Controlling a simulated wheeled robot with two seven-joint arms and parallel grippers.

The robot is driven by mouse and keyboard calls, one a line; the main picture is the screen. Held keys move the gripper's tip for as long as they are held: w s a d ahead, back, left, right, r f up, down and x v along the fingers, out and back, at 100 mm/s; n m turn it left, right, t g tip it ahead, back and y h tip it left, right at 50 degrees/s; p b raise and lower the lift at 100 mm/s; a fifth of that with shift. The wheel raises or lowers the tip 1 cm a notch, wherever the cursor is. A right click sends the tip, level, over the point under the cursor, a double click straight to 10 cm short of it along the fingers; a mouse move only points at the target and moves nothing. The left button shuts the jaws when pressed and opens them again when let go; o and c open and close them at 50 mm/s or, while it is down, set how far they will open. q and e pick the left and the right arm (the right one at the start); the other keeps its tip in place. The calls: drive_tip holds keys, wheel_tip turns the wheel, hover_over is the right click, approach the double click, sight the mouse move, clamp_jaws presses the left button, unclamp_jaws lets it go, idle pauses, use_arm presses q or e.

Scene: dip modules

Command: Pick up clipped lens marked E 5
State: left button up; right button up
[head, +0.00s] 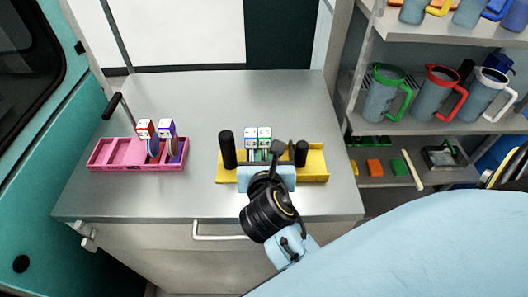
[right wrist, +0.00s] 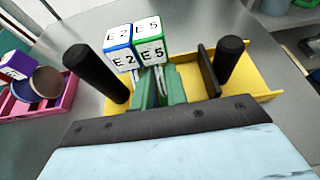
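The clipped lens marked E 5 (right wrist: 149,50) has a white label block with green edges. It stands in a yellow tray (right wrist: 265,84) and also shows in the head view (head: 265,133). A similar lens marked E 2 (right wrist: 122,58), with blue edges, stands close on its left. Green parts show below the blocks. My right gripper (head: 268,172) is at the tray's near side, close in front of the lenses. My left gripper is not in view.
Black upright posts (right wrist: 97,73) stand at both ends of the yellow tray. A pink tray (head: 120,153) with red- and purple-edged lens blocks sits to the left. The grey counter (head: 270,90) is clear behind. Shelves with mugs (head: 385,92) stand at right.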

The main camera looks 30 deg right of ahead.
sight(264, 147)
drive_tip(key=x, duration=0.2)
drive_tip(key=shift+w+d, duration=0.1)
drive_tip(key=shift+w, duration=0.15)
drive_tip(key=x, duration=0.2)
drive_tip(key=shift+w+d+f, duration=0.15)
drive_tip(key=shift+w+f, duration=0.05)
drive_tip(key=shift+w+d+f, duration=0.2)
drive_tip(key=shift+w, duration=0.1)
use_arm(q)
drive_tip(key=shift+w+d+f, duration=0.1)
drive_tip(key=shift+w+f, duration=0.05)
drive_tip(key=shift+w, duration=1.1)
use_arm(e)
clamp_jaws()
